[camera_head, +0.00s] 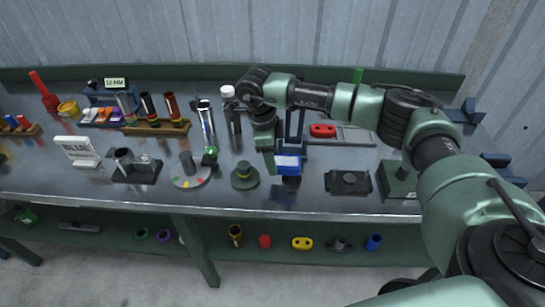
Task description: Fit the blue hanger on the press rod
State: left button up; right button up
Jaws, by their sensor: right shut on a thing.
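My right arm reaches in from the right, and its gripper (275,168) points down over the middle of the table. It is shut on a small bright blue piece (287,161) with a pale top face, which I take to be the blue hanger; the gripper partly covers it. A dark blue upright frame (298,124), probably the press, stands just behind the piece. I cannot pick out its rod, nor tell whether the piece touches it. My left gripper is not in view.
A green stepped disc (244,176) and a round grey plate with a post (190,171) stand left of my gripper. A red hanger (322,130) lies behind right, and a dark block (348,182) sits in front right. The lower shelf holds a yellow hanger (302,243).

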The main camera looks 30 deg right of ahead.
jog(key=shift+f, duration=0.1)
jog(key=o, duration=1.3)
jog(key=shift+o, duration=0.2)
